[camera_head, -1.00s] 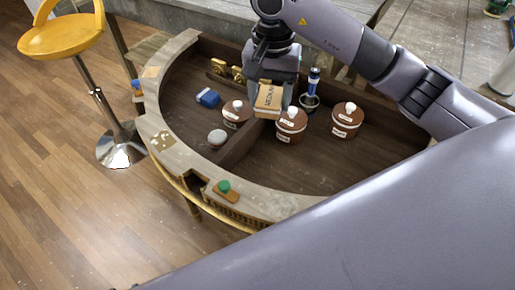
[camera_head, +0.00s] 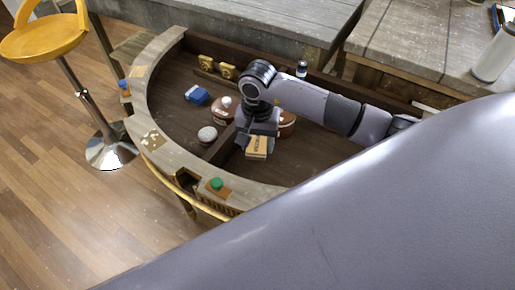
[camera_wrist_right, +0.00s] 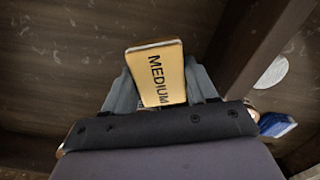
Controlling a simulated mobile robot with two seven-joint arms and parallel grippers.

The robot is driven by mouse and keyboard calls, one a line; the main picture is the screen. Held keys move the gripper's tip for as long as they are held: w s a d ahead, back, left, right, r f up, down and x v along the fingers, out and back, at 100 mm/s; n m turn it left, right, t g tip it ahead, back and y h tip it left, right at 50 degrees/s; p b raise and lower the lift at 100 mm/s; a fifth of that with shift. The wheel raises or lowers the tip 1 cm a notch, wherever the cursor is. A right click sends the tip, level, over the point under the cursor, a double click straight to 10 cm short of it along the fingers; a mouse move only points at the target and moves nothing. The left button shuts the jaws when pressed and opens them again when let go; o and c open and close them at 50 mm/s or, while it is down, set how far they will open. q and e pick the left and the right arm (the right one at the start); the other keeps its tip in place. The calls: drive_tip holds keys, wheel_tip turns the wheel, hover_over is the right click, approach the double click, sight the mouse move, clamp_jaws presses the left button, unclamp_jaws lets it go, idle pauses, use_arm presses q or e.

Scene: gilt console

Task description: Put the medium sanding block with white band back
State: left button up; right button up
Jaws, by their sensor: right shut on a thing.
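The sanding block (camera_head: 256,147) is tan, with dark lettering on its face. In the right wrist view the block (camera_wrist_right: 158,72) reads MEDIUM and has a pale strip along its far edge. My right gripper (camera_head: 259,135) is shut on it, with a finger on each side. It holds the block over the dark interior of the curved console (camera_head: 304,158), just right of the divider. Whether the block touches the floor there is unclear. My left gripper is out of view.
Brown lidded pots (camera_head: 223,112) stand nearby, one partly hidden by my right arm. A blue block (camera_head: 197,95), a round grey object (camera_head: 207,134) and brass pieces (camera_head: 227,71) lie left. A green-knobbed block (camera_head: 217,184) sits on the front rim.

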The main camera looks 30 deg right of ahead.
sight(258, 151)
drive_tip(key=shift+f, duration=1.7)
drive_tip(key=shift+f, duration=0.2)
drive_tip(key=o, duration=1)
drive_tip(key=shift+r, duration=0.1)
wheel_tip(258, 151, up, 12)
drive_tip(key=shift+r+b, duration=0.15)
drive_tip(key=shift+b, duration=0.3)
